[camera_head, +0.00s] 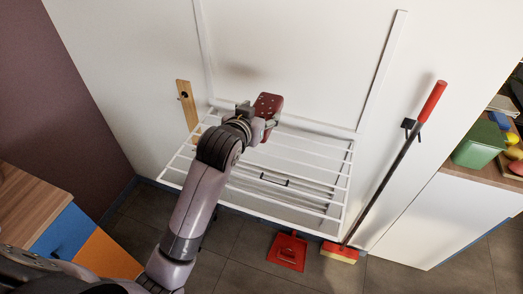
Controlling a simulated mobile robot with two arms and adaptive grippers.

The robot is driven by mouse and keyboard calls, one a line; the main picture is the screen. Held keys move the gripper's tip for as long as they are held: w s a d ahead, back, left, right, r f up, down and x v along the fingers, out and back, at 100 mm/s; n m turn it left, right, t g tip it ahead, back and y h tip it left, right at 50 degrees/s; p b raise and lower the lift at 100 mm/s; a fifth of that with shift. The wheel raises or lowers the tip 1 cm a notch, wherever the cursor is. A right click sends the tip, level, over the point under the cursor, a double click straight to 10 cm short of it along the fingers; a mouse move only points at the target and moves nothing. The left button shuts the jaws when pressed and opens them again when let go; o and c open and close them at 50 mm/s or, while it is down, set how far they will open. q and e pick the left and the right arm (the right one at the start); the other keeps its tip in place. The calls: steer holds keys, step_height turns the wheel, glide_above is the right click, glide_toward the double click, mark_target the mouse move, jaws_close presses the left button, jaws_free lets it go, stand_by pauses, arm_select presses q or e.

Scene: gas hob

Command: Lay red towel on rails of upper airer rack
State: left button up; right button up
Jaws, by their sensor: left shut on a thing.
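A red towel (269,104), small and folded with pale dots, is held at the end of my left arm. My left gripper (262,118) is shut on it, above the rear part of the white airer rack (321,198). The rack folds out from the wall and its white rails run across the picture. The gripper and arm hide part of the rack's left side. I cannot tell whether the towel touches the rails. My right gripper is not in view.
A broom with a red handle (432,102) leans on the wall at the right. A red dustpan (287,250) is below the rack. A shelf at the right holds a green container (480,146). A wooden strip (187,105) is on the wall left of the rack.

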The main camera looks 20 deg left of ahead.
arm_select(q)
step_height(320, 180, down, 15)
steer(key=shift+p, duration=0.35)
steer(key=o, duration=1.3)
steer(key=shift+r, duration=0.1)
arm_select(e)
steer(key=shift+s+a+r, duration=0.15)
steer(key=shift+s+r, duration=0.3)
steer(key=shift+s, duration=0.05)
